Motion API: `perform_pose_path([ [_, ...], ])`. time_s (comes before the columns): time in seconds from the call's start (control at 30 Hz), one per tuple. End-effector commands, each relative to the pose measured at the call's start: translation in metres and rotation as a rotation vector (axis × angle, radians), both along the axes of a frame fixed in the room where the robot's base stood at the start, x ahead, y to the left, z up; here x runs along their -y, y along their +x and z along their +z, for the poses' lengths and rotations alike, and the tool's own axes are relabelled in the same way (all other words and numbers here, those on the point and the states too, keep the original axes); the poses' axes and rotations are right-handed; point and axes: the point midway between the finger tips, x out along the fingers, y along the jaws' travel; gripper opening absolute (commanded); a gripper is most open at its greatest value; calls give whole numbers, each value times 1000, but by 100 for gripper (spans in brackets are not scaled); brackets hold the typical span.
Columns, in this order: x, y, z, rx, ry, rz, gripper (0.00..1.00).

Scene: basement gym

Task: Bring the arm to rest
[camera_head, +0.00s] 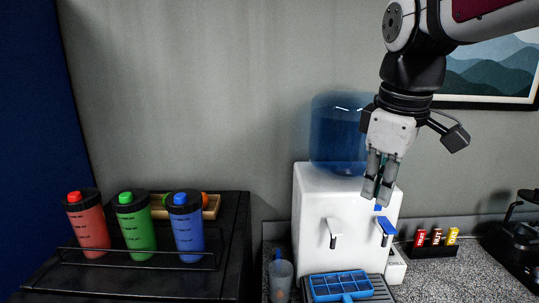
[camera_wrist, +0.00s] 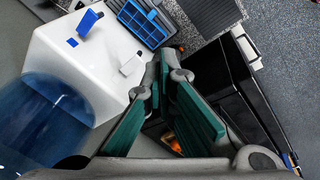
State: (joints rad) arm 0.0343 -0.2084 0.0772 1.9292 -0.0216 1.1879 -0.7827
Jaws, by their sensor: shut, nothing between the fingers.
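My gripper (camera_head: 376,196) is in front of the upper part of the white water dispenser in the head view, pointing down. Its two fingers are together with nothing between them. My gripper also shows in the wrist view (camera_wrist: 165,68), with its green-faced fingers close together. My arm comes in from the upper right and hangs clear of the counter.
The water dispenser (camera_head: 312,210) carries a blue bottle (camera_head: 334,135). A blue grid tray (camera_head: 338,284) sits at its base. Red, green and blue bottles (camera_head: 139,227) stand in a rack on a black cabinet at left.

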Motion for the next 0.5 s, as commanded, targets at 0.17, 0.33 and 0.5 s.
perform_pose_path([
  [0.17, 5, -55, -14, 102, 83, -277, 0],
  [0.33, 10, -99, -37, 186, 187, -525, 0],
  [0.5, 12, -126, -59, 236, 277, -698, 0],
])
